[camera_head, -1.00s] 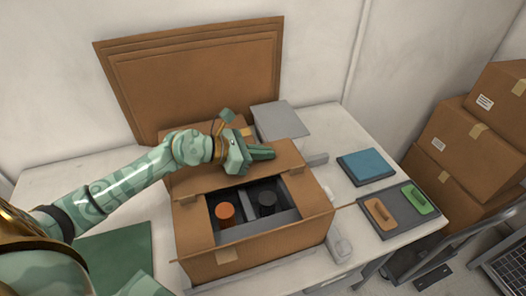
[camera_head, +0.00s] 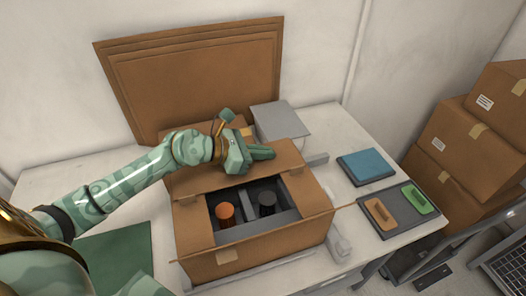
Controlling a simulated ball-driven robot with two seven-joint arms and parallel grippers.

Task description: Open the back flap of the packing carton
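The packing carton (camera_head: 270,254) stands on the white table, its front side towards me. Its back flap (camera_head: 205,182) lies over the rear part of the opening, with small notched tabs at its near edge. Inside the carton, an orange cylinder (camera_head: 225,213) and a black cylinder (camera_head: 267,203) show in dark grey compartments. My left gripper (camera_head: 272,152) is over the far part of the back flap, fingers pointing right. The fingers look closed together with nothing between them; whether they touch the flap is unclear. My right gripper is not in view.
Flat cardboard sheets (camera_head: 200,75) lean on the wall behind. A grey box (camera_head: 280,120) stands behind the carton. At right are a blue pad (camera_head: 367,164) and a tray (camera_head: 390,224) with orange and green handled blocks. Cartons (camera_head: 465,140) are stacked at far right.

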